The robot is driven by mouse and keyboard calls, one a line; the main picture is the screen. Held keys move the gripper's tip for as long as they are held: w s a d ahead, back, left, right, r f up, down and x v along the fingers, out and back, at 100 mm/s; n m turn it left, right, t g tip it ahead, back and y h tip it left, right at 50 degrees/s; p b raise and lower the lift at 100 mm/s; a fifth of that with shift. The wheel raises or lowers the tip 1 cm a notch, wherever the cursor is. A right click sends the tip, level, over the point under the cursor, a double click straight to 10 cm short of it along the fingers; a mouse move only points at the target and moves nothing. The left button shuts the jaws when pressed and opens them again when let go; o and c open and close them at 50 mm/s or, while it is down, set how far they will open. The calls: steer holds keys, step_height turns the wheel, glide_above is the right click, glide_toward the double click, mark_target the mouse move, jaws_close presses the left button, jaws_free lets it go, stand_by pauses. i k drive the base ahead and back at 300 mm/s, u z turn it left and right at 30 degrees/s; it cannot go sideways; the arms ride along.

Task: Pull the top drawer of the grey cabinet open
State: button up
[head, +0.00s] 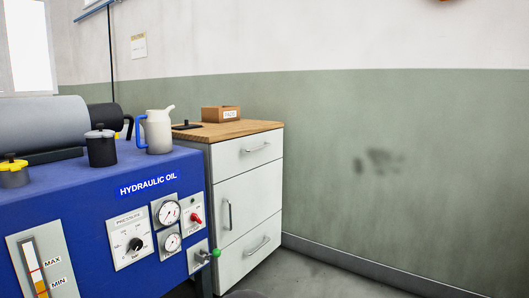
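The grey cabinet (226,195) stands against the green wall, right of the blue hydraulic unit. It has pale grey fronts and a wooden top. Its top drawer (233,152) looks shut, flush with the fronts below, and has a horizontal metal bar handle (258,148). Below it is a door with a vertical handle (229,214), and a lower drawer with a horizontal handle (258,245). The cabinet's left side is partly hidden by the blue unit. My gripper is not in view.
The blue hydraulic unit (92,185) fills the left, with gauges and a green-tipped lever (215,253) sticking out near the cabinet's lower front. A cardboard box (221,113) sits on the cabinet top. A white jug (158,131) stands on the unit. Floor right of the cabinet (320,275) is clear.

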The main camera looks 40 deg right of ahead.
mark_target(230, 158)
steer(key=k, duration=1.15)
steer(key=z, duration=0.75)
steer(key=i, duration=0.75)
steer(key=z, duration=0.8)
steer(key=i, duration=0.85)
steer(key=u, duration=0.65)
steer(key=i, duration=1)
steer(key=u, duration=0.85)
